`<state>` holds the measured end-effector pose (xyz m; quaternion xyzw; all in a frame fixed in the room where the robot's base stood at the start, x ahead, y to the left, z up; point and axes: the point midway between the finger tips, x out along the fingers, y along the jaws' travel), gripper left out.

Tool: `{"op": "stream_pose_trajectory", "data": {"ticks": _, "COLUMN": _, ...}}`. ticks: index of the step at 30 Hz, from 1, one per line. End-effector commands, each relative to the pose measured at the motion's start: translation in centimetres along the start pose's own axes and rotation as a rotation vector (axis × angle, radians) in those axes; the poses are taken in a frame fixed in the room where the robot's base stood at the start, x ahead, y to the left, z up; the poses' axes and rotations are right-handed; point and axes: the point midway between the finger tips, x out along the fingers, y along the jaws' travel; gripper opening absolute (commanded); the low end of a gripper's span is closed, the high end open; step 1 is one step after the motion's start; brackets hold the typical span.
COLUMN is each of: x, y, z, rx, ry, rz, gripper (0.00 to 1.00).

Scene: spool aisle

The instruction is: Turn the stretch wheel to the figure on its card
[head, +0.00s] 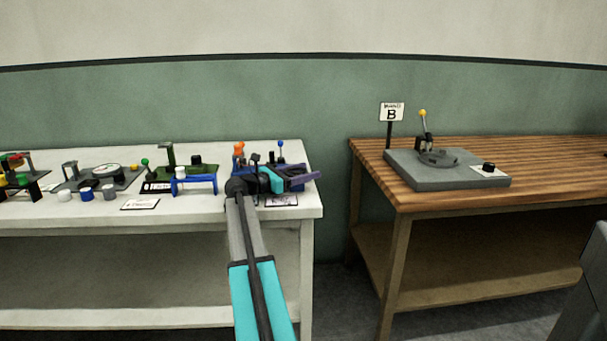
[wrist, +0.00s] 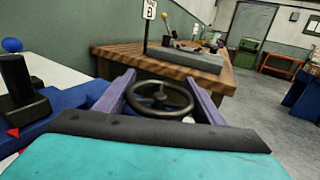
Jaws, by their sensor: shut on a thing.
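My gripper (head: 303,178) reaches over the right end of the white table and points to the right. In the wrist view its two purple fingers (wrist: 161,88) are shut on a dark round wheel (wrist: 160,113), one finger on each side of the rim. The wheel has a hub and spokes. In the head view the wheel cannot be made out behind my gripper. A blue fixture with a black block (wrist: 20,85) stands at the left in the wrist view, with a small red pointer (wrist: 13,132). A card (head: 282,200) lies by my gripper; its figure is unreadable.
The white table (head: 90,225) holds several other fixtures to the left, including a blue stand (head: 195,185) close to my arm. A wooden table (head: 480,145) at the right, past a gap, bears a grey lever device (head: 440,172) and a sign B (head: 391,112).

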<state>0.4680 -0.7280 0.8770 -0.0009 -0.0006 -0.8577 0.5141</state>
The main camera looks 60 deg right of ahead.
Motion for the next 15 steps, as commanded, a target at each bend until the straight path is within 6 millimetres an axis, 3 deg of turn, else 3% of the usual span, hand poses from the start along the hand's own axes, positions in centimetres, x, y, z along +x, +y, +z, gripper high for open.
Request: {"op": "stream_pose_trajectory", "data": {"ticks": 15, "x": 0.44, "y": -0.59, "z": -0.08, "rx": -0.001, "ry": 0.001, "rz": -0.054, "gripper": 0.4}}
